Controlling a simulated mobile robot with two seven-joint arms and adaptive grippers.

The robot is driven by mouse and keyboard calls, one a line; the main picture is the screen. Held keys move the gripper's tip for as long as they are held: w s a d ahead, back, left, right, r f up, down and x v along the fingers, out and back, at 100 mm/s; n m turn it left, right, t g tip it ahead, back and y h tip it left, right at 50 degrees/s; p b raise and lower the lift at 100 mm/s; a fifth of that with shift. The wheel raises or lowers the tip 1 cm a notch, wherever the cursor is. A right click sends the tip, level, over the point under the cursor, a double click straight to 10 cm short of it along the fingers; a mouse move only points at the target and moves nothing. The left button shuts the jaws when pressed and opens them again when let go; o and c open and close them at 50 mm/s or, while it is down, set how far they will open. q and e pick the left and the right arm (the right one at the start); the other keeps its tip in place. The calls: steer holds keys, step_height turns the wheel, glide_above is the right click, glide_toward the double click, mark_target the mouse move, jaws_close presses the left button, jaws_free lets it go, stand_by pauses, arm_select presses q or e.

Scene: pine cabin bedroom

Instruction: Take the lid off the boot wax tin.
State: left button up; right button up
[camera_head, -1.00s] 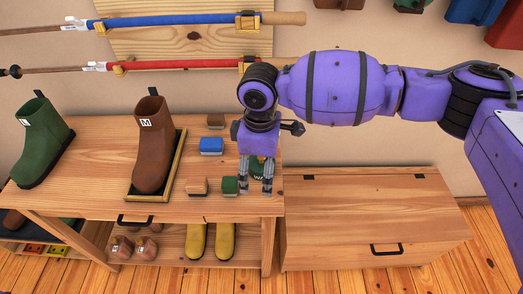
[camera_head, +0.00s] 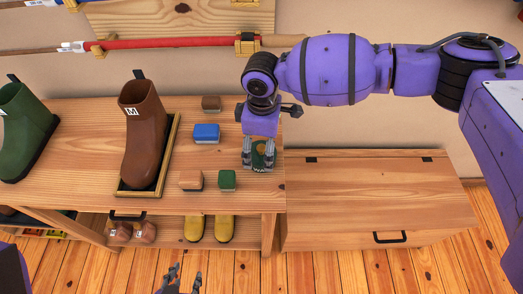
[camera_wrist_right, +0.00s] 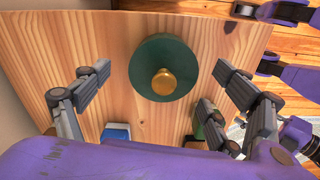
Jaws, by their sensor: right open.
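The boot wax tin (camera_head: 263,168) stands near the right end of the wooden bench top, partly hidden behind my right gripper's fingers. The lid is on. My right gripper (camera_head: 259,163) points down over the tin. In the wrist view its fingers (camera_wrist_right: 162,73) are spread on either side of the lid, apart from it. My left gripper (camera_head: 180,279) shows at the bottom edge, in front of the bench and empty as far as seen.
Blue (camera_head: 206,133), brown (camera_head: 211,104), tan (camera_head: 191,180) and green (camera_head: 227,180) brush-like blocks lie left of the tin. A brown boot (camera_head: 143,135) stands in a tray further left. A lower wooden chest (camera_head: 375,200) is at right. Two yellow boots (camera_head: 224,229) stand below.

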steer(key=shift+f, duration=0.4)
steer(key=shift+s, duration=0.1)
steer(key=c, duration=1)
arm_select(q)
steer(key=shift+w+r, duration=0.15)
steer(key=shift+w, duration=0.1)
arm_select(e)
steer(key=shift+c, duration=0.3)
